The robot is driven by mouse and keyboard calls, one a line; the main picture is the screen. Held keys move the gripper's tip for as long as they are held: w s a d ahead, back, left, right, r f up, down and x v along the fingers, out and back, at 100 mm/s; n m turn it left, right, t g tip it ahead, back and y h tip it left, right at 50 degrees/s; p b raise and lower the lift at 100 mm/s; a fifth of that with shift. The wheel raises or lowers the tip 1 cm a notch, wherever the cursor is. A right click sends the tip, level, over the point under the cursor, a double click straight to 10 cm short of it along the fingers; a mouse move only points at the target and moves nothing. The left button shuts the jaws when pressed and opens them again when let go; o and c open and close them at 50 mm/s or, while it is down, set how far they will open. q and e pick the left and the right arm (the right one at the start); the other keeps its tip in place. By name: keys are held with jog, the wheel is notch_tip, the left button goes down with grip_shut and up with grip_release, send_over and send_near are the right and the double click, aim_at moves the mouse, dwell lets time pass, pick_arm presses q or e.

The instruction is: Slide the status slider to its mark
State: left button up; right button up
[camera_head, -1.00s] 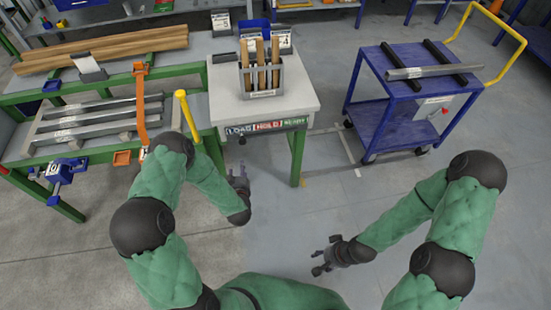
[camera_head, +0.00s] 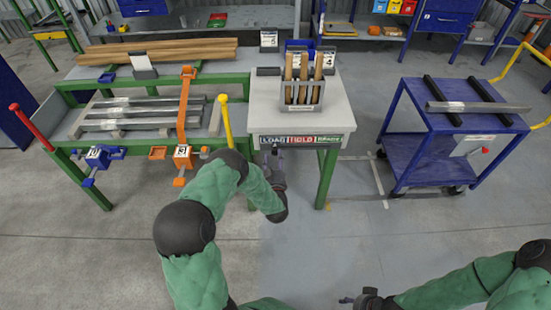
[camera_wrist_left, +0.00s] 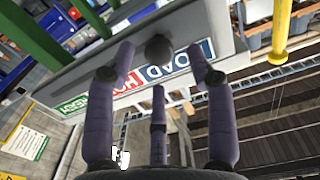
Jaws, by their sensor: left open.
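The status slider is a strip (camera_head: 302,140) with LOAD, HOLD and READY fields on the front edge of a grey-topped table. In the left wrist view its dark round knob (camera_wrist_left: 158,47) stands out in front of the LOAD end. My left gripper (camera_head: 273,160) is just below and in front of the LOAD field. In the wrist view its fingers (camera_wrist_left: 160,75) are spread open, with the knob beyond and between the tips; contact cannot be made out. My right gripper (camera_head: 350,300) is low at the bottom edge of the head view, away from the table, its fingers hard to make out.
A yellow post (camera_head: 226,120) stands left of the strip. A rack of wooden handles (camera_head: 303,92) sits on the tabletop. A green bench (camera_head: 215,122) with metal bars adjoins on the left. A blue cart (camera_head: 440,122) stands right, with free floor between.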

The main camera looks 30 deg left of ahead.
aim_at(275, 150)
pick_arm(q)
jog(key=shift+x, duration=1.1)
pick_arm(e)
jog(key=shift+f, duration=0.35)
pick_arm(q)
grip_shut()
jog(key=shift+r, duration=0.1)
jog(key=shift+w, duration=0.1)
pick_arm(e)
jog(key=shift+d, duration=0.1)
